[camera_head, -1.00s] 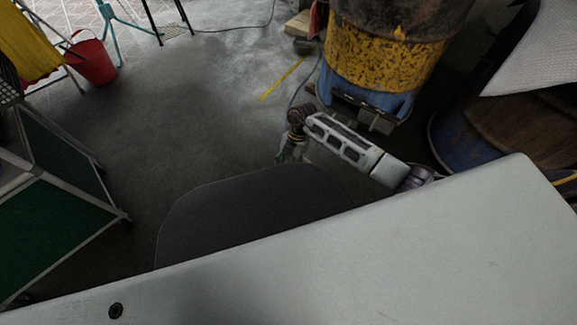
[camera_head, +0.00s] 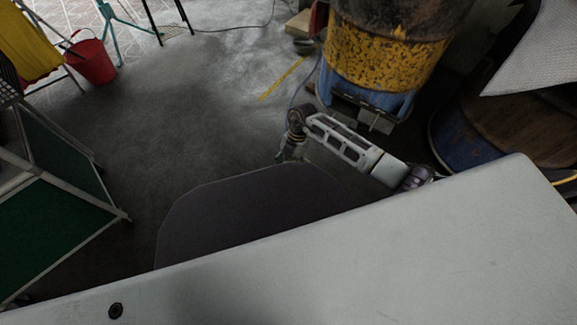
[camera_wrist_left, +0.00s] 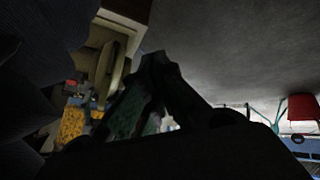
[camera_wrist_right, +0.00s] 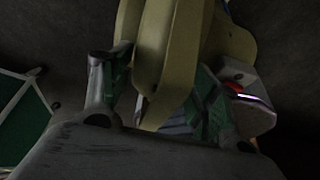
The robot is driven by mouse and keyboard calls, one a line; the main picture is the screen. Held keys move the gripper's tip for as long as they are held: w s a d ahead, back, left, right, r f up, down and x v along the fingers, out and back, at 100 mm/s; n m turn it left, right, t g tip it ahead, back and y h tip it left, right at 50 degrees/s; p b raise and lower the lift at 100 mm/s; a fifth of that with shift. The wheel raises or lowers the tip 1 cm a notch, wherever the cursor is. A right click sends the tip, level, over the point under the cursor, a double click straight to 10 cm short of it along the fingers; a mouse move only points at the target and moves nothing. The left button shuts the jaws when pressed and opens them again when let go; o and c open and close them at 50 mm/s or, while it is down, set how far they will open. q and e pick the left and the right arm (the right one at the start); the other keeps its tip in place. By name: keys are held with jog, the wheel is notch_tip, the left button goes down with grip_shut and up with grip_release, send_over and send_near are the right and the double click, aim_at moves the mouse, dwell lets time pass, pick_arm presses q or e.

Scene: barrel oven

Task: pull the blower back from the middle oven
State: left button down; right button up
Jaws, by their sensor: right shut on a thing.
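The blower, a pale yellow body (camera_wrist_right: 165,50), fills the upper middle of the right wrist view. My right gripper (camera_wrist_right: 160,100) is shut on it, with green-padded fingers on both sides. The blower cannot be made out clearly there. My left gripper (camera_wrist_left: 153,65) shows as a dark shape in the left wrist view, its fingertips together and nothing seen between them. It is outside the head view.
A barrel oven (camera_head: 385,55) with worn yellow paint on a blue base stands beyond my right arm. Another barrel (camera_head: 500,125) is at the right. A green-panelled frame (camera_head: 65,200) stands at the left, with a red bucket (camera_head: 92,62) behind. The middle floor is clear.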

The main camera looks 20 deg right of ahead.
pick_arm(q)
jog(key=shift+s+a+f, duration=0.15)
jog(key=shift+s+f, duration=0.15)
jog(key=shift+s, duration=0.05)
pick_arm(e)
jog(key=shift+w, duration=0.2)
pick_arm(q)
jog(key=shift+w, duration=0.1)
pick_arm(e)
jog(key=shift+f, duration=0.15)
jog(key=o, duration=1.5)
jog(key=shift+s, duration=0.1)
jog(key=shift+s+f, duration=0.1)
jog(key=shift+f, duration=0.05)
jog(key=shift+s+d+f, duration=0.1)
jog(key=shift+s+f, duration=0.1)
jog(key=shift+f, duration=0.1)
jog(key=shift+v, duration=0.95)
pick_arm(q)
jog(key=shift+w+r, duration=0.1)
jog(key=shift+w, duration=0.05)
pick_arm(e)
jog(key=v, duration=1)
jog(key=shift+w+r, duration=0.3)
jog(key=shift+r, duration=0.05)
